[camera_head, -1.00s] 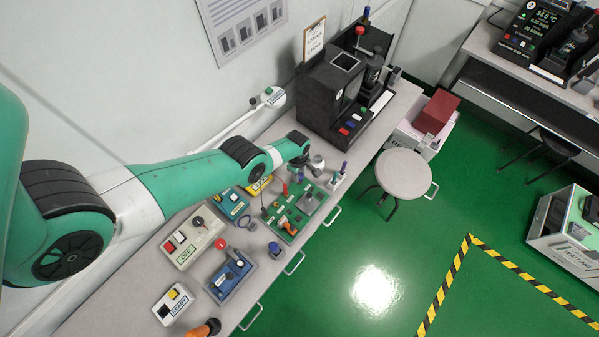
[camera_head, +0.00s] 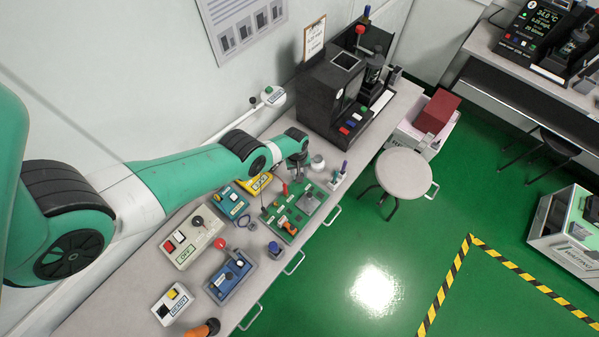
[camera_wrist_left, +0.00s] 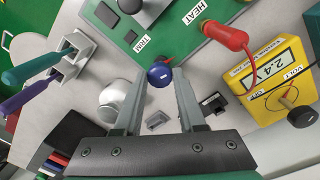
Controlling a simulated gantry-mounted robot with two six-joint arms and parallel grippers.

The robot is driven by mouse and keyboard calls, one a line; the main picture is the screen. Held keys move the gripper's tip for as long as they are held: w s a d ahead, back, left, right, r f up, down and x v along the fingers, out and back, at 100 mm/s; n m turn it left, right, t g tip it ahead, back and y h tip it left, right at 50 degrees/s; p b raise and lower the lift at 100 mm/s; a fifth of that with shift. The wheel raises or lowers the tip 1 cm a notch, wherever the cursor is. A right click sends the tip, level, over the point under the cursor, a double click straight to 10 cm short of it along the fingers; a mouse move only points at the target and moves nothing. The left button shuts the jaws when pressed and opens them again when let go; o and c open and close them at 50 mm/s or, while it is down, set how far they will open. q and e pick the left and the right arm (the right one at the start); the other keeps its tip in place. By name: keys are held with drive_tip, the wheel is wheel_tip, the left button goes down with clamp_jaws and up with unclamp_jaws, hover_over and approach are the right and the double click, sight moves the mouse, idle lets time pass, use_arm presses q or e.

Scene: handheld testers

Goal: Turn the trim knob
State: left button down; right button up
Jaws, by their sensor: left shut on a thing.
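In the left wrist view a round dark blue knob (camera_wrist_left: 159,73) sits at the edge of the green board (camera_wrist_left: 190,40), beside the TRIM label (camera_wrist_left: 146,43). My left gripper (camera_wrist_left: 164,82) is shut on this knob, with a finger on either side of it. In the head view the left gripper (camera_head: 300,173) is down at the far end of the green board (camera_head: 317,212). The knob cannot be made out there. My right gripper is in neither view.
A yellow meter (camera_wrist_left: 270,80) is to the right. A white round object (camera_wrist_left: 118,98) and a holder (camera_wrist_left: 75,57) with teal and purple handles are to the left. Several control boxes line the bench; a black machine (camera_head: 330,95) stands beyond.

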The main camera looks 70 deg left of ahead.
use_arm(q)
drive_tip(key=m, duration=0.5)
drive_tip(key=shift+f+b, duration=0.1)
drive_tip(key=shift+b, duration=0.25)
drive_tip(key=m+b, duration=0.1)
drive_tip(key=m, duration=0.5)
drive_tip(key=shift+a, duration=0.1)
drive_tip(key=c, duration=0.5)
unclamp_jaws()
wheel_tip(320, 180, up, 12)
drive_tip(key=p, duration=1.1)
drive_tip(key=shift+a+f, duration=0.15)
drive_tip(key=shift+a, duration=0.1)
